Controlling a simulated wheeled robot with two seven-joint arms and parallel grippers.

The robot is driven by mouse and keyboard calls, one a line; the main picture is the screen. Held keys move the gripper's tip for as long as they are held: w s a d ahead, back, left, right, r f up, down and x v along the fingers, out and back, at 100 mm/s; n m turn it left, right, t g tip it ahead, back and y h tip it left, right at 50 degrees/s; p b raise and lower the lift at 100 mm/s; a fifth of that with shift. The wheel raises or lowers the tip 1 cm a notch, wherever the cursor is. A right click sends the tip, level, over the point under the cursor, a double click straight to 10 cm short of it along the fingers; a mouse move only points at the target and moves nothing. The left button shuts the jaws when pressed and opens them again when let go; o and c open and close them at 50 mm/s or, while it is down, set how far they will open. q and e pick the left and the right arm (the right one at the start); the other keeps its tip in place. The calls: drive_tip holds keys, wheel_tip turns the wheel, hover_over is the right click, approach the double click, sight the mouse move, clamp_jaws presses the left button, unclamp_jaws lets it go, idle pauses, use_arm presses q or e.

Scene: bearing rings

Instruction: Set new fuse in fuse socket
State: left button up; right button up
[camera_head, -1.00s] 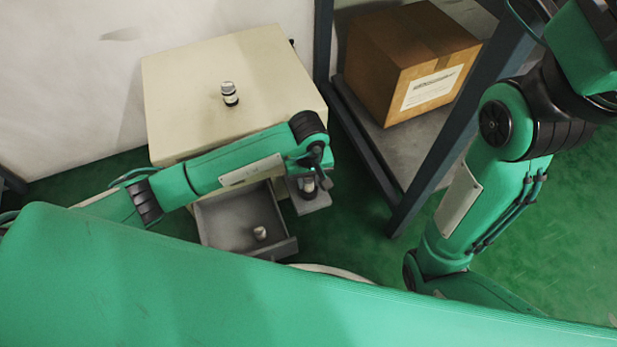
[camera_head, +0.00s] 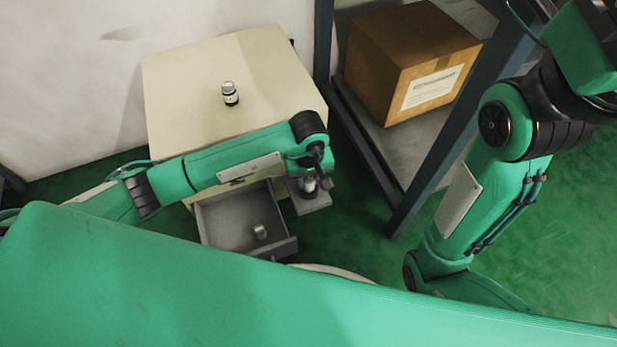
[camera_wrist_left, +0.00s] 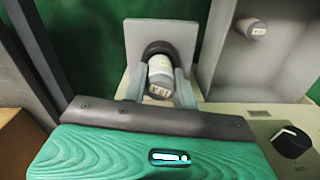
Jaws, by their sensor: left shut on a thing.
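A pale cylindrical fuse (camera_wrist_left: 160,74) with a label on its end is between the fingers of my left gripper (camera_wrist_left: 162,88), which is shut on it. In the wrist view its far end meets the black round fuse socket (camera_wrist_left: 158,47) on a grey plate; how deep it sits I cannot tell. In the head view the held fuse (camera_head: 310,184) shows just below my left wrist, over the grey socket plate (camera_head: 318,202). My right gripper is out of view.
The grey drawer (camera_head: 222,222) is open from the cream cabinet (camera_head: 185,90). A cardboard box (camera_head: 395,65) sits on the shelf at right.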

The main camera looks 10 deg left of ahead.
use_arm(q)
drive_tip(key=shift+f+b, duration=0.45)
drive_tip(key=shift+f, duration=0.15)
idle(0.3)
drive_tip(key=o, duration=0.7)
